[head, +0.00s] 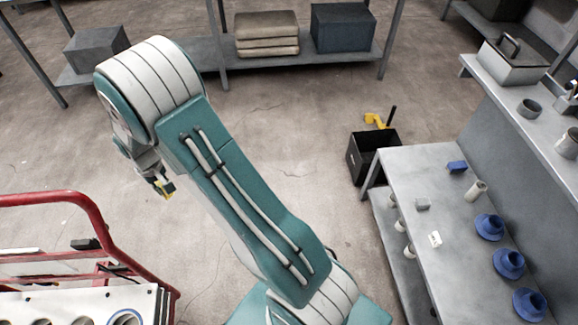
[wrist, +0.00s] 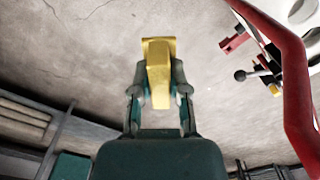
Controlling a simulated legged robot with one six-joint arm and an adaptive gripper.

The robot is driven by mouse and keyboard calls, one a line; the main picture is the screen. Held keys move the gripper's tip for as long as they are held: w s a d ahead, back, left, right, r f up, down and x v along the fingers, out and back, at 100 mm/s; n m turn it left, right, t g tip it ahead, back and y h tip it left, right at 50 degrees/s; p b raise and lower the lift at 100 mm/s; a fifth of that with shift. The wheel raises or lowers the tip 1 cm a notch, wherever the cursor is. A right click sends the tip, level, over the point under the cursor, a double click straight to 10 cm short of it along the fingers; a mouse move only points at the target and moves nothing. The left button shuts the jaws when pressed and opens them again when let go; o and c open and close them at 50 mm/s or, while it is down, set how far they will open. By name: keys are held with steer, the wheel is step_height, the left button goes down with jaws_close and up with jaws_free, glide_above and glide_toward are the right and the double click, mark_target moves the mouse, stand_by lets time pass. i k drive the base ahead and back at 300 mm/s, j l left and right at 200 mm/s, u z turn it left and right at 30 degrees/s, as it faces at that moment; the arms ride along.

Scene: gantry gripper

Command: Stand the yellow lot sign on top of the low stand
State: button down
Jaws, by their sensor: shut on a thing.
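My gripper (head: 158,181) hangs at the end of my raised arm, left of centre in the head view, above open floor. It is shut on the yellow lot sign (head: 168,188), of which only a small part shows there. In the wrist view the sign (wrist: 158,72) is a yellow piece with a wider plate at its far end. The two fingers of my gripper (wrist: 159,95) press on it from both sides. I cannot make out with certainty which thing is the low stand.
A red-railed cart (head: 75,200) with a white holed panel (head: 75,308) stands at lower left. A grey workbench (head: 415,175) with blue flanged parts (head: 508,263) is on the right. A black bin (head: 358,160) stands beside it. A shelf (head: 300,68) is at the back. The middle floor is clear.

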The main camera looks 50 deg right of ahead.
mark_target(464, 295)
steer(key=z, duration=3.95)
